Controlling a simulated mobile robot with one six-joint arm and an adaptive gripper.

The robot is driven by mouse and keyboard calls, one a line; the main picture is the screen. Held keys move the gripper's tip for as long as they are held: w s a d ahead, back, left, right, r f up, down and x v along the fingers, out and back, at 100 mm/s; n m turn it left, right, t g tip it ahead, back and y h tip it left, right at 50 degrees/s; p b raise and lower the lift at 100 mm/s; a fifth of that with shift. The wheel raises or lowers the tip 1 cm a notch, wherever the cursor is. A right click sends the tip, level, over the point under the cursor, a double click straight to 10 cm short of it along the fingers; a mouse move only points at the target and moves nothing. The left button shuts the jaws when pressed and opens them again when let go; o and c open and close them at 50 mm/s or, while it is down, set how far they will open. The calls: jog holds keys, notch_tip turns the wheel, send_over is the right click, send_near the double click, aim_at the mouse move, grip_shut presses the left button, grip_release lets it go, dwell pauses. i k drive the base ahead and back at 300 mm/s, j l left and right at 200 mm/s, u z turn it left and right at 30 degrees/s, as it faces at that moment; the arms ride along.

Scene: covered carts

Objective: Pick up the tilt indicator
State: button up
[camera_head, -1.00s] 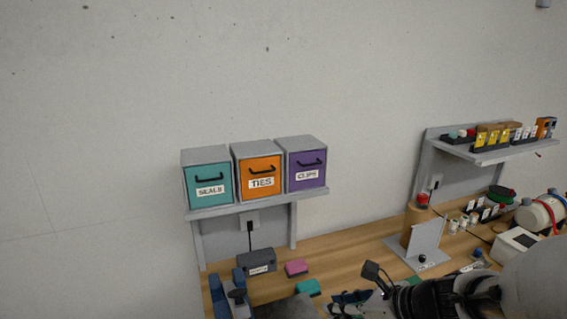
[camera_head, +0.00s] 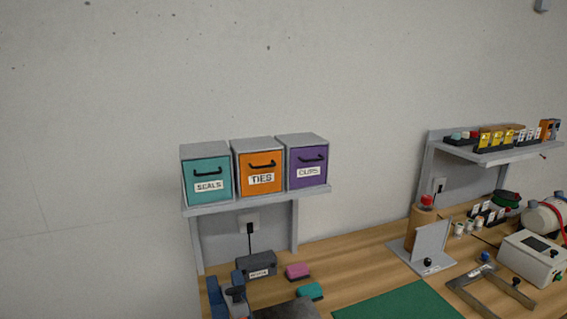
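I cannot pick out the tilt indicator for certain at this size. Small yellow pieces (camera_head: 497,139) and white pieces (camera_head: 526,134) with dark marks stand in a row on the right wall shelf (camera_head: 492,156). An orange item (camera_head: 549,128) stands at that shelf's right end. More small pieces (camera_head: 487,214) with white faces stand on the bench below. My gripper is not in view, so its state and distance to these things do not show.
Teal, orange (camera_head: 258,167) and purple drawers sit on the left shelf. The wooden bench (camera_head: 365,262) holds a green mat (camera_head: 398,303), a grey frame (camera_head: 487,288), a grey bracket (camera_head: 430,245) by a brown cylinder, and a white box (camera_head: 531,257). The mat is bare.

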aim_at(497, 136)
jog(key=k+j+u, duration=0.15)
jog(key=k+j, duration=0.45)
jog(key=k, duration=0.25)
jog(key=k+j+u, duration=0.2)
jog(key=k+j, duration=0.45)
jog(key=k, duration=0.15)
jog(key=k+j+u, duration=0.15)
jog(key=k+j, duration=0.6)
jog(key=k+j+u, duration=0.15)
jog(key=k+j, duration=0.55)
jog(key=j, duration=0.25)
jog(key=z, duration=0.4)
jog(key=i+l+z, duration=0.25)
jog(key=i+l, duration=0.2)
jog(key=i+l+z, duration=0.55)
jog(key=i, duration=0.45)
jog(key=i+l+z, duration=0.25)
jog(key=i, duration=0.3)
jog(key=i+l, duration=0.15)
jog(key=i, duration=0.7)
jog(key=i+l, duration=0.15)
jog(key=i, duration=0.7)
